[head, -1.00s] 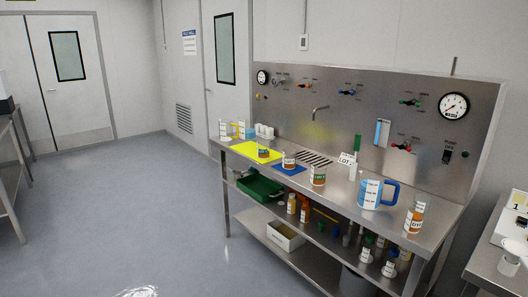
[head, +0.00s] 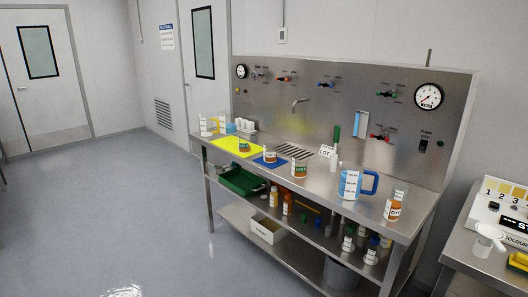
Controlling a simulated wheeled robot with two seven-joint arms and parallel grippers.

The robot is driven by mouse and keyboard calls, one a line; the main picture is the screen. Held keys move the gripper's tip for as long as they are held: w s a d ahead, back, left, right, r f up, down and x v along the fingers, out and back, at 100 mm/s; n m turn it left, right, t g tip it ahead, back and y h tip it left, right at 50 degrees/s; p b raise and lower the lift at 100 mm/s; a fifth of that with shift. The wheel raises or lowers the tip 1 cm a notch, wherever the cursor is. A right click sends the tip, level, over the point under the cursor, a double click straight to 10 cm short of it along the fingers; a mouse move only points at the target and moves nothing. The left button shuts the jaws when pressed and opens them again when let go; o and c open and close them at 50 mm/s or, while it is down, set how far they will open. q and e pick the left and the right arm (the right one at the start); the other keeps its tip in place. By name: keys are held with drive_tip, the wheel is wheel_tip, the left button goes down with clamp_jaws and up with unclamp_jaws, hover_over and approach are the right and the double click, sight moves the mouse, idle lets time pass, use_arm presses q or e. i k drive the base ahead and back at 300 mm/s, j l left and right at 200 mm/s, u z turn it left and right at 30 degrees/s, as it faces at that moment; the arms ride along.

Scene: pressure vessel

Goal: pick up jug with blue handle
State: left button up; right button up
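The jug with the blue handle (head: 350,185) stands upright on the steel bench top, toward its right end. Neither of my grippers shows in the head view.
A second table (head: 457,245) stands at the right. The floor (head: 130,215) in front is clear.

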sight(352, 173)
drive_tip(key=l+u, duration=0.1)
drive_tip(key=u, duration=0.4)
drive_tip(key=i+l+u, duration=0.25)
drive_tip(key=l, duration=0.3)
drive_tip(key=l+u, duration=0.3)
drive_tip(key=l, duration=0.2)
drive_tip(key=i+l+u, duration=0.1)
drive_tip(key=l+u, duration=0.15)
drive_tip(key=l, duration=1.45)
